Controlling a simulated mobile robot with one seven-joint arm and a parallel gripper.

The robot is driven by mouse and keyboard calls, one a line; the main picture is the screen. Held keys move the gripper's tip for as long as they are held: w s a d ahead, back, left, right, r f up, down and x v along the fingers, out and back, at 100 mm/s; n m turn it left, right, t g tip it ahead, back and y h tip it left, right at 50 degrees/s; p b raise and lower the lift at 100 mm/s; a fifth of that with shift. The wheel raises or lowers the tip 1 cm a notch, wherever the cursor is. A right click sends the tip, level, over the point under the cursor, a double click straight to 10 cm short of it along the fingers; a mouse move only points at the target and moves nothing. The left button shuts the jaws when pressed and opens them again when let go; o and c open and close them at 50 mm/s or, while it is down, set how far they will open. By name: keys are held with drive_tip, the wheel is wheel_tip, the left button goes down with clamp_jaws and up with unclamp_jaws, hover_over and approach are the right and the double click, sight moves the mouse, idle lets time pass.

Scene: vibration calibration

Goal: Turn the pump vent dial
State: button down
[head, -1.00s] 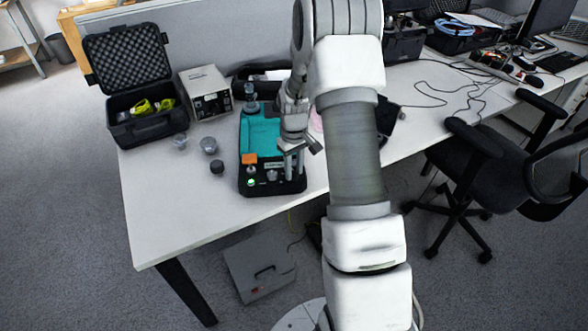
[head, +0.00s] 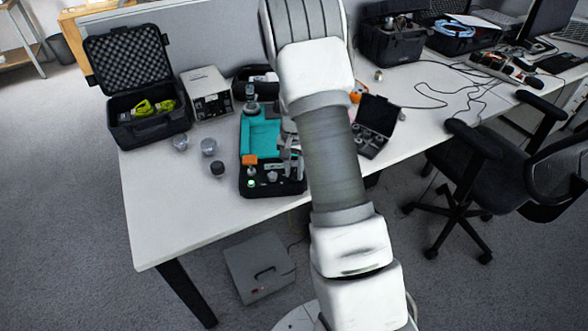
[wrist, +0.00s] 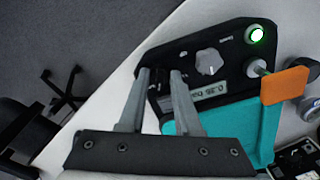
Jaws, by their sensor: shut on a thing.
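The pump is a black unit with a teal recess (head: 259,133) on the table, and its panel also shows in the wrist view (wrist: 232,48). My gripper (wrist: 158,76) is at one end of this panel, its two fingers shut on a small dark part, which I take to be the vent dial (wrist: 155,88); the fingers hide most of it. In the head view my arm partly covers the gripper at the pump's right edge. A separate pale grey knob (wrist: 209,63) sits beside the fingers, near a small pressure display (wrist: 209,92).
Left of the pump are small jars (head: 209,147), a grey instrument box (head: 207,95) and an open black case (head: 148,128). A small open case (head: 372,140) lies to the right.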

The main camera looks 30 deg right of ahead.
drive_tip(key=shift+m+p, duration=0.3)
drive_tip(key=shift+m, duration=1.6)
drive_tip(key=c, duration=0.6)
unclamp_jaws()
wheel_tip(320, 180, up, 17)
drive_tip(key=p, duration=0.2)
drive_tip(key=shift+r, duration=0.2)
